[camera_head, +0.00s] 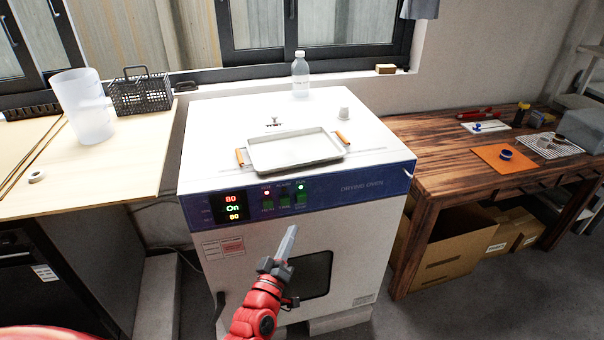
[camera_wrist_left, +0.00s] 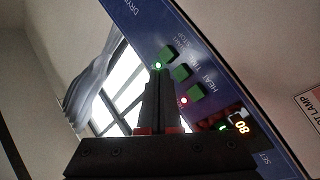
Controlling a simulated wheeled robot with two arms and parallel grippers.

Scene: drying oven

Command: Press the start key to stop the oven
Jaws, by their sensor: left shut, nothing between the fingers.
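The white drying oven (camera_head: 215,265) has a blue control panel (camera_head: 380,182) with a lit display (camera_head: 232,208) reading what looks like 80, On, 80. Beside it is a row of green keys; the rightmost, the start key (camera_head: 301,200), has a green light lit above it, and the leftmost has a red light. In the left wrist view the start key (camera_wrist_left: 168,53) lies just beyond my fingertips, beside the lit green light. My left gripper (camera_head: 291,232) is shut and empty, in front of the oven door below the keys. I cannot tell contact; it looks apart. My right gripper is out of view.
A wooden table (camera_head: 440,150) is at the right. A pale bench (camera_head: 110,165) with a pitcher (camera_head: 84,108) and black basket (camera_head: 140,92) is at the left.

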